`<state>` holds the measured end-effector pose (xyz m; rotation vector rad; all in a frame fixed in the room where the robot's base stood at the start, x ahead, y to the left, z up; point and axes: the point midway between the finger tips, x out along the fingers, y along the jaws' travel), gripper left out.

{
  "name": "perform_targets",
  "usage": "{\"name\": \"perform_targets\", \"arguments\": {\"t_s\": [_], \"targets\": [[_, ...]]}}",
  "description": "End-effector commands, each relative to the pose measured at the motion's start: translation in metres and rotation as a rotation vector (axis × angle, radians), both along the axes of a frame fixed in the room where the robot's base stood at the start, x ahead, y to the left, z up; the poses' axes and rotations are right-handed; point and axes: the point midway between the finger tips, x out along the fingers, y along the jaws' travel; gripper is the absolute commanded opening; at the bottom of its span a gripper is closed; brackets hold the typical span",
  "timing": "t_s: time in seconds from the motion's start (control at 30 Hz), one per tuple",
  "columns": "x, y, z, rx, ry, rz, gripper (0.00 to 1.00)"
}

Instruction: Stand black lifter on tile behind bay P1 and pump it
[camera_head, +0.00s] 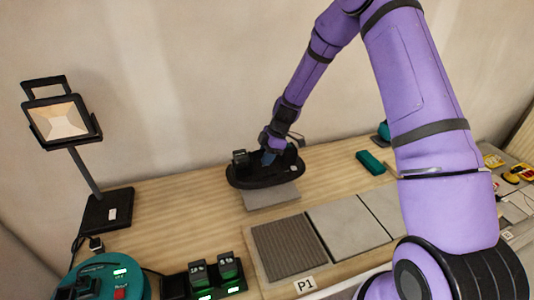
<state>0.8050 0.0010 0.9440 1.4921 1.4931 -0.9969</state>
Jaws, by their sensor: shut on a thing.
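My gripper (271,157) is at the far side of the bench, shut on the black lifter (240,180). The lifter is a black oval body with a raised block at its left end. It sits over a light grey tile (272,198) behind bay P1, whose front part shows below the lifter. I cannot tell whether the lifter touches the tile. Bay P1 (288,246) holds a darker ribbed grey tile, and its white P1 label (305,285) is at the front edge. The fingertips are partly hidden by the lifter and wrist.
A work lamp (62,120) stands at the left. A teal round device (105,275) and a charger with two batteries (205,285) are at the front left. Lighter tiles (345,228) continue right of P1. A teal block (370,162) lies behind them. Yellow items (515,172) are far right.

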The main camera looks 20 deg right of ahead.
Motion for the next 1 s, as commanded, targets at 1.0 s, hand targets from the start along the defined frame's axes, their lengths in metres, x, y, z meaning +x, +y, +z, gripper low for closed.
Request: {"name": "perform_targets", "arguments": {"t_s": [1.0], "targets": [[0.001, 0.0, -0.048, 0.0, -0.002, -0.001, 0.0]]}}
